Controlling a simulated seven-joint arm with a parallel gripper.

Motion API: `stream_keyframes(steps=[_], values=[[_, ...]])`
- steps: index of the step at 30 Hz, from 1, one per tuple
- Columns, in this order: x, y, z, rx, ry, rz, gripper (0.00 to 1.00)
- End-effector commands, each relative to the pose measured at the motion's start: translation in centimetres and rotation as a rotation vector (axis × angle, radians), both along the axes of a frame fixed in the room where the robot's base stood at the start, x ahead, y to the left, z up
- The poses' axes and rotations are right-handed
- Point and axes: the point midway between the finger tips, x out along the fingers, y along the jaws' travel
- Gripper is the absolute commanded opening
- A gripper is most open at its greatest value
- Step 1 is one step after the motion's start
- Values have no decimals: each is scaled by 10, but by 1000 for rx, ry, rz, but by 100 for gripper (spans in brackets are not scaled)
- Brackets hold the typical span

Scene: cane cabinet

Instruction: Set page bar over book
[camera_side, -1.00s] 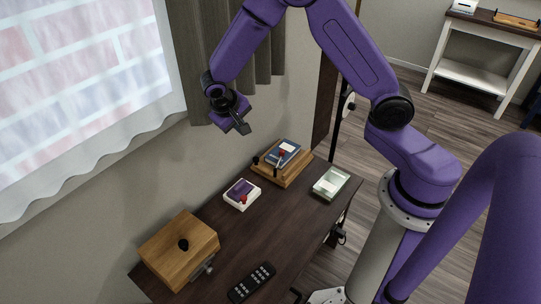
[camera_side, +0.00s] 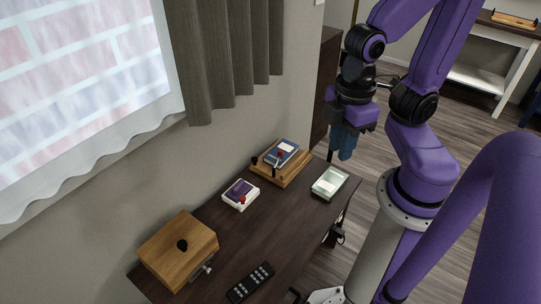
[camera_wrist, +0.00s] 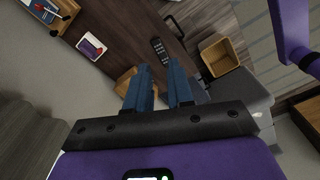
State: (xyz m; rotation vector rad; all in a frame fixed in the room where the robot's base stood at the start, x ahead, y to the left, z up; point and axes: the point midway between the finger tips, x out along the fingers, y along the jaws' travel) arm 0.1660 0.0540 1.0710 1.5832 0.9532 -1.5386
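A blue book (camera_side: 284,151) with a pale label lies on a wooden stand (camera_side: 289,178) at the far end of the dark cabinet top. A thin bar with a red part (camera_side: 280,155) shows at the book and stand; I cannot tell exactly how it lies relative to the pages. The stand also shows at the top left of the wrist view (camera_wrist: 64,21), partly cut off. My gripper (camera_side: 345,156) hangs with fingers down, right of the stand and apart from it. In the wrist view its two blue fingers (camera_wrist: 160,72) are apart with nothing between them.
On the cabinet top (camera_side: 228,242) are a pale green box (camera_side: 330,183), a white box with a purple top and red knob (camera_side: 240,195), a wooden box with a black knob (camera_side: 178,250) and a black remote (camera_side: 251,282). A wooden bin (camera_wrist: 219,55) shows in the wrist view.

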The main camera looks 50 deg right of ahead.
Motion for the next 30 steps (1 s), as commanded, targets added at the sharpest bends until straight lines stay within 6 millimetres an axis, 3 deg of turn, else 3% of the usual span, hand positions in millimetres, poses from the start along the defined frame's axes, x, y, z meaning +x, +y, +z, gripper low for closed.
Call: stream_keyframes(steps=[1,2,5,12,17,23,30], values=[[0,0,0,2,2,-3,39],[2,1,0,3,3,-14,49],[19,8,-1,0,5,-94,49],[95,21,-12,-4,11,-446,49],[152,16,-25,-4,13,-691,49],[220,-9,-50,-5,18,-997,49],[291,-65,-89,-4,23,-1363,49]])
